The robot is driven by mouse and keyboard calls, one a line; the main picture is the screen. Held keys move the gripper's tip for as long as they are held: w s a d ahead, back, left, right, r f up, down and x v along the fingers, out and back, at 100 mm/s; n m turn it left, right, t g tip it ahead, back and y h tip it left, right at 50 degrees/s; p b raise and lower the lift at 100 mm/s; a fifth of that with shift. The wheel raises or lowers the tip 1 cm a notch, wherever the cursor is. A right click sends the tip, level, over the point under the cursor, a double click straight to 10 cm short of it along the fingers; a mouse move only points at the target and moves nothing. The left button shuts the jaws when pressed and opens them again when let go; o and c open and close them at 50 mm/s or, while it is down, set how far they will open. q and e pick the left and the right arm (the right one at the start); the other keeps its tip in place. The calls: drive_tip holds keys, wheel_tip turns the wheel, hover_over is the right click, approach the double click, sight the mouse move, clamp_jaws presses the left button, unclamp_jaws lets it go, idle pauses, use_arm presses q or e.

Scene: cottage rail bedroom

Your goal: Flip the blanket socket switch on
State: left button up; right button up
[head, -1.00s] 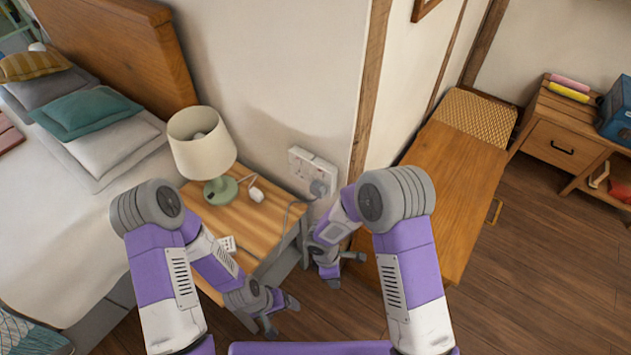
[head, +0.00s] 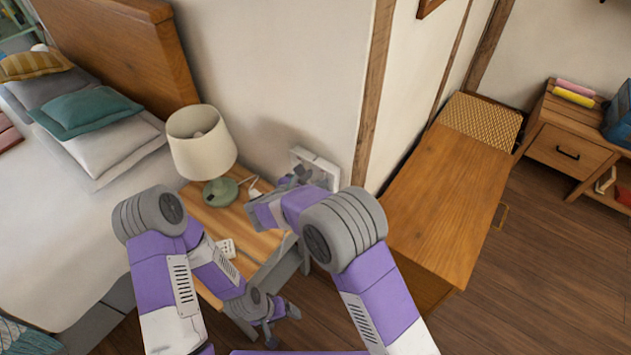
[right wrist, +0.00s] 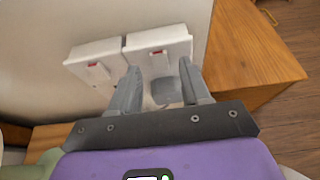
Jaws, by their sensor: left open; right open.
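Two white wall socket plates sit side by side in the right wrist view, a left one (right wrist: 82,58) and a right one (right wrist: 176,42). Each has a small switch with a red mark, the left switch (right wrist: 98,70) and the right switch (right wrist: 158,54). I cannot tell which is the blanket socket or how either switch is set. A grey plug (right wrist: 165,90) is at the right plate, between my fingers in the picture. My right gripper (right wrist: 160,92) is open in front of the plates. My left gripper (head: 284,326) is open, low beside the nightstand.
A bed (head: 60,240) stands left. A wooden cabinet (head: 440,195) stands right of the wall post (head: 372,95). Floor at the right is clear.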

drive_tip(key=shift+w+d+f, duration=0.15)
drive_tip(key=shift+w+d, duration=0.1)
drive_tip(key=shift+w, duration=0.1)
drive_tip(key=shift+c, duration=0.5)
clamp_jaws()
drive_tip(key=f+t+h+b, duration=0.1)
drive_tip(key=b, duration=0.1)
drive_tip(key=shift+s+b, duration=0.1)
drive_tip(key=shift+b, duration=0.25)
drive_tip(key=shift+t+h+b, duration=0.3)
drive_tip(key=shift+t+b, duration=0.25)
drive_tip(key=shift+t, duration=0.05)
drive_tip(key=shift+o, duration=0.5)
unclamp_jaws()
drive_tip(key=shift+r, duration=0.1)
